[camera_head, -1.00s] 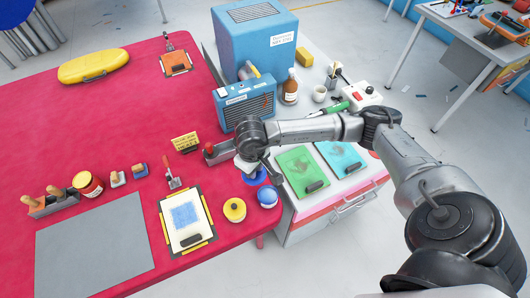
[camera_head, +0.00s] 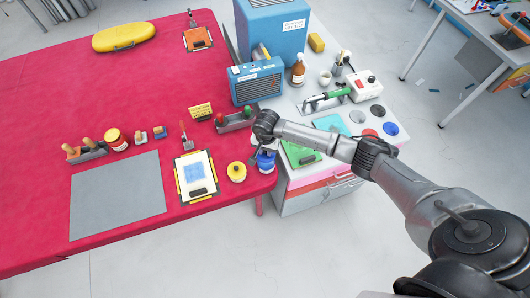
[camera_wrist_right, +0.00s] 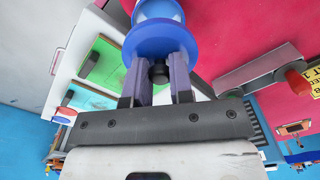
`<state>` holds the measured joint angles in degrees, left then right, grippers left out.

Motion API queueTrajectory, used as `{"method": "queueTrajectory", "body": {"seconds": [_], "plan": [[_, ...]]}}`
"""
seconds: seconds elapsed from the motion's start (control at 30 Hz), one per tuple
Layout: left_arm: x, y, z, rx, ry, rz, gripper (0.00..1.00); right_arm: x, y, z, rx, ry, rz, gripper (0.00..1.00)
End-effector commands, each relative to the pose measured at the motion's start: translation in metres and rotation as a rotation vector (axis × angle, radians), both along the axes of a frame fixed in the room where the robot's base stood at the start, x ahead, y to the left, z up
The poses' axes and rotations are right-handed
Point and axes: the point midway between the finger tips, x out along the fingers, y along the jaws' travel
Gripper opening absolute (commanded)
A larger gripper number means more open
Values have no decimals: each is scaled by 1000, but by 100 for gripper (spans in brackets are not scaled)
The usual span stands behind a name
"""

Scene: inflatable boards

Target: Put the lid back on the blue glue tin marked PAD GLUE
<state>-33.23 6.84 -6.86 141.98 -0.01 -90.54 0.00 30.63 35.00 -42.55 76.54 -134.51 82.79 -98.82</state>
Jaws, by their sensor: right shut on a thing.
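The blue glue tin (camera_head: 267,166) stands near the right edge of the red table. Its lettering is too small to read in the head view. My right gripper (camera_head: 257,147) is directly above it, pointing down. In the right wrist view, the gripper's fingers (camera_wrist_right: 158,80) are shut on the dark knob of the blue lid (camera_wrist_right: 160,40). The lid lies across the end of the tin (camera_wrist_right: 158,9), in line with it or very close; I cannot tell whether it is fully seated. My left gripper is not in view.
A yellow tin (camera_head: 236,171) stands just left of the blue one. A clipboard (camera_head: 196,178) lies farther left. A grey caddy with red-topped tools (camera_head: 236,122) is behind. The white cabinet with a green pad (camera_head: 301,153) adjoins on the right. The grey mat (camera_head: 118,196) is bare.

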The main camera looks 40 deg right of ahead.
Motion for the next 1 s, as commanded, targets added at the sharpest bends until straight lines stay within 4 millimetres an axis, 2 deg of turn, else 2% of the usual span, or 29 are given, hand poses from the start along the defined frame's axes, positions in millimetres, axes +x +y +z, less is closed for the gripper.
{"method": "queueTrajectory", "body": {"seconds": [0.37, 0.77, 1.0], "plan": [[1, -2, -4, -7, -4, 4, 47, -1, 0, -9, -1, 2, -50, 0], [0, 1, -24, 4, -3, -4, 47, -1, 0, -39, 0, 2, -48, 0], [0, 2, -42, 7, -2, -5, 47, 0, 0, -59, -2, 1, -47, 0]]}}
